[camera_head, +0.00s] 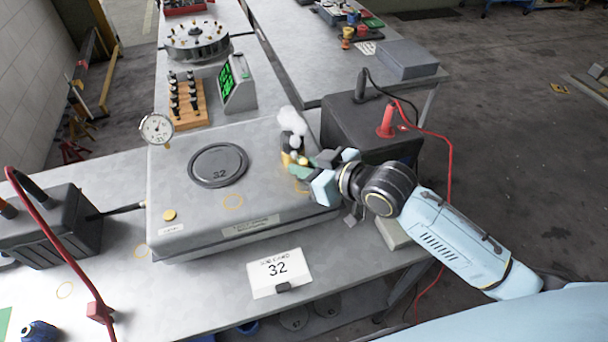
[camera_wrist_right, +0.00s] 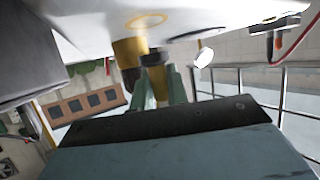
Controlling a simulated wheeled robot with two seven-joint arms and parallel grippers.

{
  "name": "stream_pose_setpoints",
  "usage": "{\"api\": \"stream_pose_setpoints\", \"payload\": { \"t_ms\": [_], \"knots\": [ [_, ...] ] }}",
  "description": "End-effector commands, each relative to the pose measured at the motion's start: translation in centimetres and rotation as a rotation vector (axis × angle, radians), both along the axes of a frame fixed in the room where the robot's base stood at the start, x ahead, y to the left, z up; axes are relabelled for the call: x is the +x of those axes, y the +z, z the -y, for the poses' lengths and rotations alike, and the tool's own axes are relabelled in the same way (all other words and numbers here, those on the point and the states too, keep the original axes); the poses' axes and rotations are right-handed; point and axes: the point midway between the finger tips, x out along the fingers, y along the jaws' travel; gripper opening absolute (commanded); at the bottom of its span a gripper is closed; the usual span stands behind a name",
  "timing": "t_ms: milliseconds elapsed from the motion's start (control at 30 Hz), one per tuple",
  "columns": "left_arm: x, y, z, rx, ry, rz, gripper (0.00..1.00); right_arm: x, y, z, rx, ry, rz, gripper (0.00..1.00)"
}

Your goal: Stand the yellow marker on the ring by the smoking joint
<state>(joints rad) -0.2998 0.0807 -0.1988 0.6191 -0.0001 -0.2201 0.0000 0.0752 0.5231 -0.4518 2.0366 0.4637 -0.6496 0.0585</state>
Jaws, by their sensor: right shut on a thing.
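My right gripper (camera_head: 302,168) is at the right end of the grey plate, its fingers shut on a small yellow marker (camera_wrist_right: 158,82). In the right wrist view the fingers (camera_wrist_right: 160,88) stand either side of it. Beside it is a yellow and dark upright joint (camera_wrist_right: 130,60); in the head view white smoke (camera_head: 290,120) rises at this joint (camera_head: 286,157). A thin orange ring (camera_head: 302,188) is on the plate close below the gripper, partly covered by it. I cannot tell whether the marker touches the plate. My left gripper is out of view.
A black box with a red plug (camera_head: 386,122) stands close behind the right arm.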

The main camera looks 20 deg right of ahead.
Motion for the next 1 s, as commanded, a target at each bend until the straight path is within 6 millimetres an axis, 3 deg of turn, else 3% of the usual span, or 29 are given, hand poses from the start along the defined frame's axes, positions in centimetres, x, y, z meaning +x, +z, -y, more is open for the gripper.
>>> {"api": "stream_pose_setpoints", "payload": {
  "t_ms": [100, 200, 567, 600, 733, 1000],
  "knots": [
    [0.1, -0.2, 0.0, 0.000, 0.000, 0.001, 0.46, 0.0, -2.0, 0.0, 0.000, 0.000, -0.004, 0.00],
    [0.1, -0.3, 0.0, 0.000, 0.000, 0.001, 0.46, -0.1, -2.7, 0.0, 0.000, 0.000, -0.001, 0.00],
    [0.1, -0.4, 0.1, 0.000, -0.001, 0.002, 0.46, 0.0, -3.1, 0.0, -0.001, 0.000, -0.001, 0.00],
    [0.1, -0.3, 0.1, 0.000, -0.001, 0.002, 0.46, 0.0, -3.0, 0.0, -0.001, 0.000, -0.001, 0.20],
    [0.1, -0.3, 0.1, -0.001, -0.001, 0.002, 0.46, 0.0, -3.0, 0.0, -0.001, 0.000, -0.001, 0.37],
    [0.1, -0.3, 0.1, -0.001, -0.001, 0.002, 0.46, 0.0, -3.0, 0.0, -0.001, 0.000, -0.001, 0.38]
  ]
}}
